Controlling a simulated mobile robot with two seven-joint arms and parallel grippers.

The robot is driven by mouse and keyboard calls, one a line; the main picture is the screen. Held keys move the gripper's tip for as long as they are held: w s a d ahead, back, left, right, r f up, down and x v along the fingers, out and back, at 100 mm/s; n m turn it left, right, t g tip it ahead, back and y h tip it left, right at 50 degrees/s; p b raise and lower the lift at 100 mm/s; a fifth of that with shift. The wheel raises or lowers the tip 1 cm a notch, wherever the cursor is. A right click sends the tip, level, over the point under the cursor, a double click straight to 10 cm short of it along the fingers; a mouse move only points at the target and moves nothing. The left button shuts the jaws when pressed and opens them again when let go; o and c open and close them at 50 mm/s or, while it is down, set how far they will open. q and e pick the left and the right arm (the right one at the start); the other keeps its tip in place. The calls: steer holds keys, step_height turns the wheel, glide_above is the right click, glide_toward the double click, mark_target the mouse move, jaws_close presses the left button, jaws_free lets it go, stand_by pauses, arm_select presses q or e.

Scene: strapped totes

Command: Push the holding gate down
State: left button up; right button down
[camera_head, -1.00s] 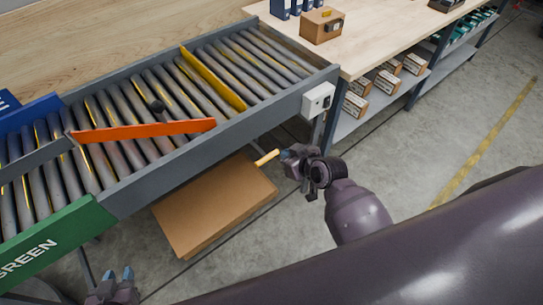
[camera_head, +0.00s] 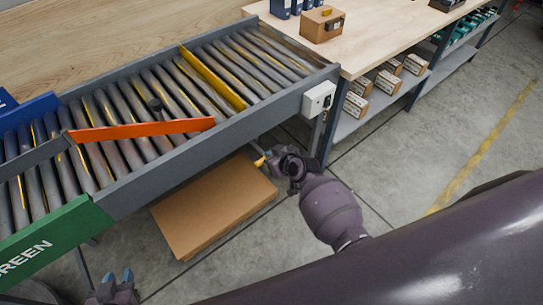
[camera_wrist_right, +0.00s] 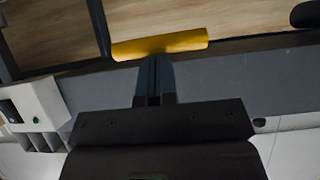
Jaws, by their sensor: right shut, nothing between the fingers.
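A yellow bar (camera_head: 212,76) stands across the conveyor rollers and looks like the holding gate; it is still raised above them. A short yellow handle (camera_head: 261,161) sticks out below the conveyor's near side rail, partly hidden by my right gripper (camera_head: 272,161). My right gripper is shut and empty, at the handle's right end; I cannot tell if they touch. In the right wrist view a yellow cylinder (camera_wrist_right: 160,45), likely this handle, lies just beyond the closed fingertips (camera_wrist_right: 154,62). My left gripper (camera_head: 116,278) is open and empty at the bottom left, far from the bar.
An orange arm (camera_head: 142,130) lies slantwise over the rollers. A white control box (camera_head: 319,98) is on the rail's right end, above my right gripper. A cardboard sheet or box (camera_head: 212,208) is under the conveyor. A green GREEN panel (camera_head: 55,243) is at left. Floor to the right is clear.

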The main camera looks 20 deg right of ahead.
arm_select(q)
steer(key=shift+f, duration=0.1)
